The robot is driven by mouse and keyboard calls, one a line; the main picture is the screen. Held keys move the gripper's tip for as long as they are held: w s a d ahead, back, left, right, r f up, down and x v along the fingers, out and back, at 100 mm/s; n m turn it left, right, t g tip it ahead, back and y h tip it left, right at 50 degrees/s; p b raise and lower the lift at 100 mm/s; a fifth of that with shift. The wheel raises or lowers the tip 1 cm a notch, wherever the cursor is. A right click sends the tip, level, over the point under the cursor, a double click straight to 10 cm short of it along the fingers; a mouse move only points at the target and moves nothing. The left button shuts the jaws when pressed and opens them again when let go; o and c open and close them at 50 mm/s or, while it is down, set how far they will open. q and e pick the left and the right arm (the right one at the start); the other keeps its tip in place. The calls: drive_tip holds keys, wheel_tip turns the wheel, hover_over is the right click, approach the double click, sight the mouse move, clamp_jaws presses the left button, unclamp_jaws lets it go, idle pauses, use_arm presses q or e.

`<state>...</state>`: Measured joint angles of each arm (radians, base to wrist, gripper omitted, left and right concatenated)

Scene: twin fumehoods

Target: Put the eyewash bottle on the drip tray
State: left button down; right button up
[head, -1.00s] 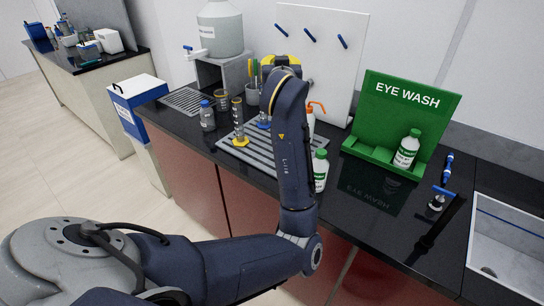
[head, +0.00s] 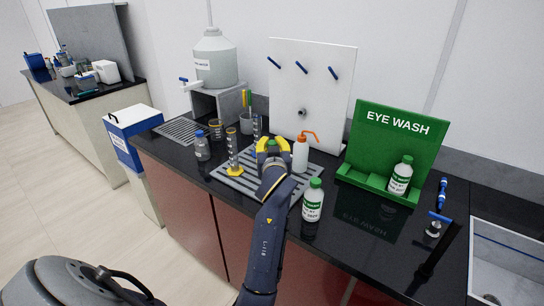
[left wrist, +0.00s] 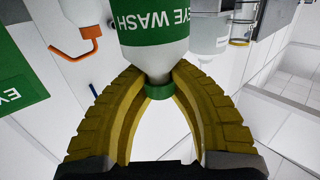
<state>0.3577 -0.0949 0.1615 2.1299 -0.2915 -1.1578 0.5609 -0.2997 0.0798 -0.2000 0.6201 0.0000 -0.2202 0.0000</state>
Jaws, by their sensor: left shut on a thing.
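My left gripper (head: 272,148) is over the ribbed grey tray (head: 228,176) in front of the white pegboard. Its yellow fingers are shut on an eyewash bottle by the green cap, as the left wrist view shows (left wrist: 158,85). The white bottle with a green EYE WASH label (left wrist: 152,52) is mostly hidden behind the gripper in the head view, so I cannot tell whether its base touches the tray. Another slotted grey tray (head: 182,130) lies at the left, below the carboy tap. My right gripper is not in view.
Beside the gripper stand an orange-tipped wash bottle (head: 301,155) and a cylinder with a yellow base (head: 233,155). Another eyewash bottle (head: 313,202) stands in front on the black counter. One more (head: 400,178) sits in the green station (head: 375,140). A sink (head: 508,262) is at right.

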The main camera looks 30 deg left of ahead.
use_arm(q)
drive_tip(key=shift+f, duration=2.3)
drive_tip(key=c, duration=1.3)
unclamp_jaws()
drive_tip(key=shift+c, duration=0.2)
drive_tip(key=shift+v, duration=2.85)
drive_tip(key=shift+w, duration=0.1)
